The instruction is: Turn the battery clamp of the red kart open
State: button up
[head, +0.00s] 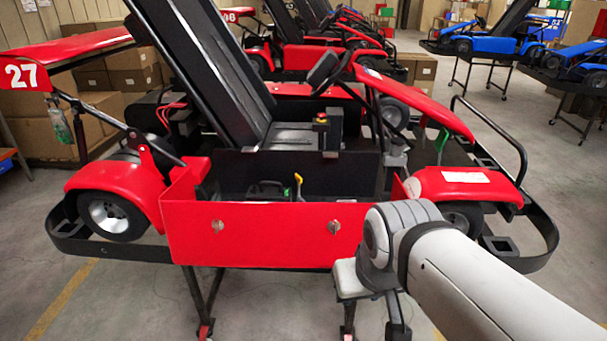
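The red kart (262,240), number 27, stands raised on a stand across the middle of the head view. Behind its upright red side panel is an open bay. In the bay a small yellow handle with a green part (298,187) stands up, beside a low black handle-shaped part (266,189). The yellow handle may be the battery clamp; its lower part and most of the bay are hidden by the panel. My arm comes in from the lower right. My gripper (397,322) seems to be the dark end low in front of the kart, apart from the bay. Its fingers are not clear.
Two silver latches show on the side panel. A black tilted seat (222,75), a red-topped yellow button (321,118) and a steering wheel (323,70) rise above the bay. A black bumper rail (530,250) surrounds the kart. Other karts and boxes stand behind. Foreground floor left is clear.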

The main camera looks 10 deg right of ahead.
aim_at(298, 180)
jog(key=u, duration=0.05)
jog(key=i, duration=1.5)
jog(key=z, duration=0.05)
